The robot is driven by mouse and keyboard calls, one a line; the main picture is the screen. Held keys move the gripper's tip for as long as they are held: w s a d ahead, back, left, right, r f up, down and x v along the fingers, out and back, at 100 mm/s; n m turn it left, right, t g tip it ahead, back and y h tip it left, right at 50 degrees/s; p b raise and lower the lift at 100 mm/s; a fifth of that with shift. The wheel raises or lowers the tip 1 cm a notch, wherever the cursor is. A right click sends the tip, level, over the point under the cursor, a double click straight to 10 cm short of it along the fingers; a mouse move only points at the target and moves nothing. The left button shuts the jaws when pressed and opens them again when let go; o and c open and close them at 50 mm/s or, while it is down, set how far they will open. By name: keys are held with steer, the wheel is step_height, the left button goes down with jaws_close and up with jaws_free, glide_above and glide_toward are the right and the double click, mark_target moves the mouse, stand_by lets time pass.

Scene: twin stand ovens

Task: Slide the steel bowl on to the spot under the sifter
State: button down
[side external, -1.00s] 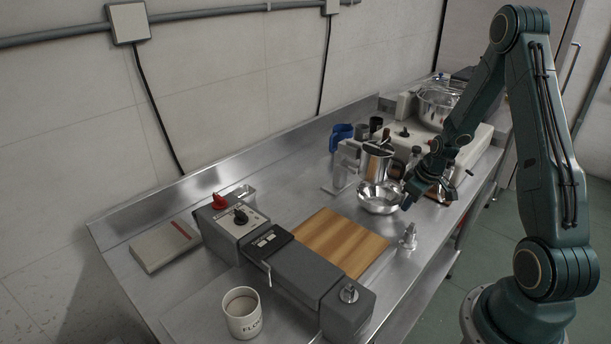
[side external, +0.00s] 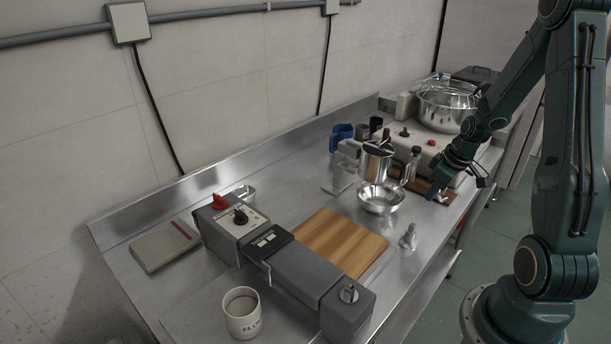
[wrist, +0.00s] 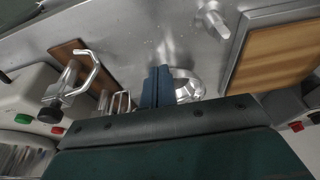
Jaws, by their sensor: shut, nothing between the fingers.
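The steel bowl (side external: 381,200) stands upright on the steel counter, in front of and partly below the sifter (side external: 376,166), a metal cup with a dark crank on top. I cannot tell whether the bowl is centred under it. My gripper (side external: 442,190) is shut and empty, to the right of the bowl and apart from it. In the wrist view, the closed blue fingers (wrist: 157,88) partly cover the bowl (wrist: 188,88). The sifter cannot be made out clearly in that view.
A wooden board (side external: 338,242) and a small metal piece (side external: 408,238) lie in front of the bowl. Behind are blue cups (side external: 341,137) and a mixer with a large bowl (side external: 446,108). A brown board (wrist: 82,62) with a hooked metal tool (wrist: 88,78) lies near my gripper.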

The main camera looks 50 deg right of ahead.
steer(key=shift+v, duration=1.5)
steer(key=c, duration=1.5)
jaws_free()
steer(key=shift+c, duration=0.2)
steer(key=w+a+r+m, duration=0.2)
steer(key=w+m, duration=0.1)
steer(key=m, duration=0.7)
steer(key=w+a+r+m+g, duration=0.1)
steer(key=w+a+r+m, duration=0.1)
steer(key=m, duration=0.9)
steer(key=shift+w+a+r+h, duration=0.3)
steer(key=shift+w+a+h, duration=0.15)
steer(key=shift+w, duration=0.3)
steer(key=shift+f, duration=0.1)
